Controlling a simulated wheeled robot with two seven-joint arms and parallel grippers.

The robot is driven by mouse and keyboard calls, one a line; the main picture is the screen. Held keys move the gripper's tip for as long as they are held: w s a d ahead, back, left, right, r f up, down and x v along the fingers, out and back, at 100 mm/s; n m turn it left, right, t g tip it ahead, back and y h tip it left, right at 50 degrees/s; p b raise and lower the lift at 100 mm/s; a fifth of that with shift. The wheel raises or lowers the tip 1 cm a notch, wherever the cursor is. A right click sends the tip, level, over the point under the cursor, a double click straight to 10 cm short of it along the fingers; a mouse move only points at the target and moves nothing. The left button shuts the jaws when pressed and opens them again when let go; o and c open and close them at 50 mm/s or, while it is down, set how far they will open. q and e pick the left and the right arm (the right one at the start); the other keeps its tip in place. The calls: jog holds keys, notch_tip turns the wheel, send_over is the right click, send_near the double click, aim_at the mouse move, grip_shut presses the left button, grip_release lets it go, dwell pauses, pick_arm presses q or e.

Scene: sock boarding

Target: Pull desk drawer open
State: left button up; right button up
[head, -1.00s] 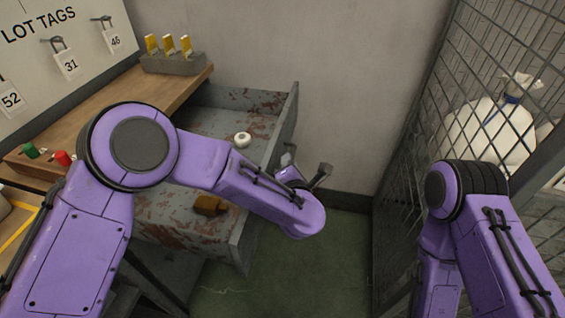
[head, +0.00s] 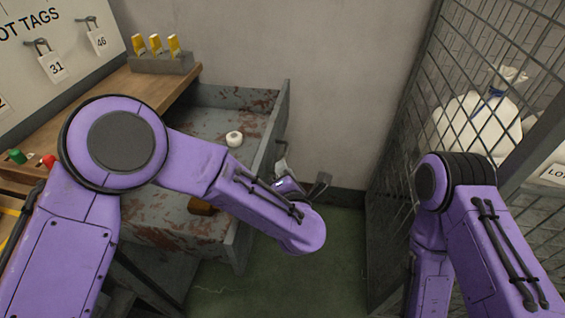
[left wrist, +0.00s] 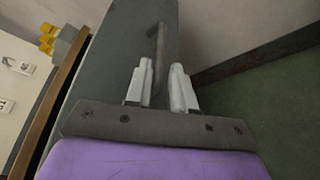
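The desk drawer (head: 196,222) is a grey, rust-worn metal drawer. It stands pulled out from under the wooden desk top, its inside visible. Its front panel (left wrist: 120,60) has a bar handle (left wrist: 160,42). My left gripper (head: 281,167) is at the outer side of the front panel, partly hidden by my left forearm. In the left wrist view its two pale fingers (left wrist: 160,82) are apart, with the handle bar between them in the picture; contact cannot be told. My right arm is at the right; its gripper is out of view.
A white roll (head: 234,138) and a brown block (head: 201,204) lie in the drawer. A grey holder (head: 160,64) with yellow pieces stands on the desk top (head: 125,88). A wire-mesh cage (head: 450,110) is at the right. Green floor (head: 300,275) is clear between.

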pick_arm(q)
jog(key=v, duration=0.6)
dwell(0.3)
